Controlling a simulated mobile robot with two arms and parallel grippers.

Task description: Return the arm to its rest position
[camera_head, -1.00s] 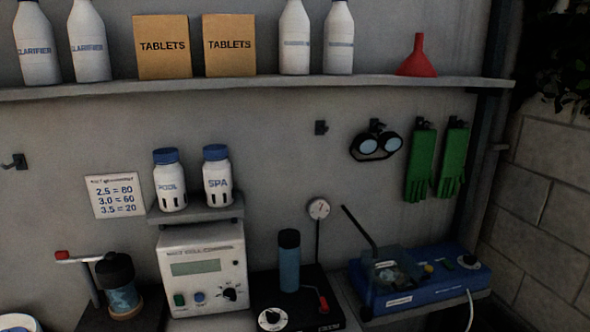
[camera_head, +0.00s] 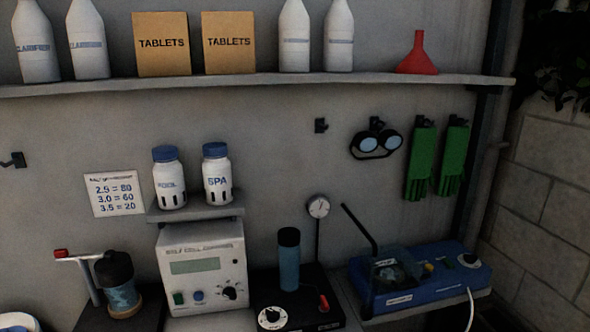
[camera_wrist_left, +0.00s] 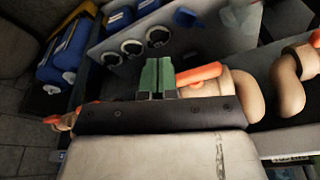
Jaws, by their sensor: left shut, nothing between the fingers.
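My left gripper (camera_wrist_left: 157,80) shows in the left wrist view, with its two green fingers together and nothing between them. Behind the fingers are tan pipes (camera_wrist_left: 288,90) and an orange handle (camera_wrist_left: 200,74); I cannot tell the distance to them. Neither of my arms shows in the head view. My right gripper is in neither view.
In the head view, a bench holds a grey meter (camera_head: 203,267), a blue cylinder (camera_head: 289,262) on a black stirrer, and a blue device (camera_head: 432,275). A wall shelf (camera_head: 300,82) holds bottles and boxes. In the wrist view, blue containers (camera_wrist_left: 62,55) stand at left.

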